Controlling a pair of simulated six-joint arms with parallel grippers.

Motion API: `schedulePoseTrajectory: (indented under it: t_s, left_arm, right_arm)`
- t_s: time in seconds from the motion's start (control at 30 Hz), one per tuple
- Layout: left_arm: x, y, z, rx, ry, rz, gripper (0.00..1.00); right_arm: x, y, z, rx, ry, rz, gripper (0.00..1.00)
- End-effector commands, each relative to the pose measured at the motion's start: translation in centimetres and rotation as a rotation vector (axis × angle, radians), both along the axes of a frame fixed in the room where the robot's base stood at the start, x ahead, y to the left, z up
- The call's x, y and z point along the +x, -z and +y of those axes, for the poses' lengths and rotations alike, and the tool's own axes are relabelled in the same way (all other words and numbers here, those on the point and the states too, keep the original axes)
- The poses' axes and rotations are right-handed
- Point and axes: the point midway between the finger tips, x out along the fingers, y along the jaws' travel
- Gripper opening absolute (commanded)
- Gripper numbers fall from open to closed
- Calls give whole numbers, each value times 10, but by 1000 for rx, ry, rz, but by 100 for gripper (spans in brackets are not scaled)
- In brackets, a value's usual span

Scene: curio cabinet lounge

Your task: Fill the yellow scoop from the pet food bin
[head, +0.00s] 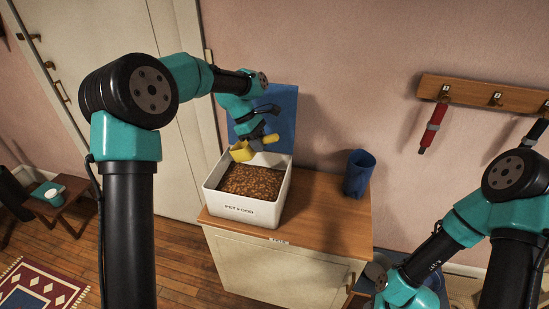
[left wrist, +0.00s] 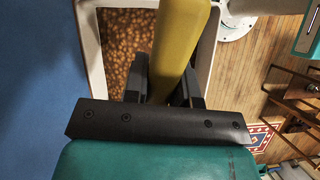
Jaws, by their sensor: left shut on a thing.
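A white bin labelled PET FOOD (head: 243,211) stands on the wooden cabinet, its blue lid (head: 283,106) raised at the back. Brown kibble (head: 252,182) fills much of it and also shows in the left wrist view (left wrist: 122,45). My left gripper (head: 258,143) is shut on the handle of the yellow scoop (head: 241,152), which is over the back part of the bin, above the kibble. In the left wrist view the yellow handle (left wrist: 180,40) lies between the black fingers. The inside of the scoop cannot be made out. My right gripper is not in view.
A dark blue cup (head: 359,172) stands to the right of the bin on the cabinet top (head: 317,205). The cabinet top between them is clear. A wooden hook rail (head: 470,94) with a red hanging object (head: 433,128) is on the wall.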

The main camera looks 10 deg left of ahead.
Motion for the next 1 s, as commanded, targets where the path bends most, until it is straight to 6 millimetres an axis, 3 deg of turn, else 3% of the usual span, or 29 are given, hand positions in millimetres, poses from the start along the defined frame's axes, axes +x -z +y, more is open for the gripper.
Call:
schedulePoseTrajectory:
  t_s: [0.2,0.6,1.0]
  left_arm:
    - [7,-8,18,-19,-30,3,0]
    - [8,-7,18,-19,-31,3,0]
    - [7,14,18,-20,-29,5,0]
  right_arm:
    - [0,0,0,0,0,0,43]
    - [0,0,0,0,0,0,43]
    - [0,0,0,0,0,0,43]
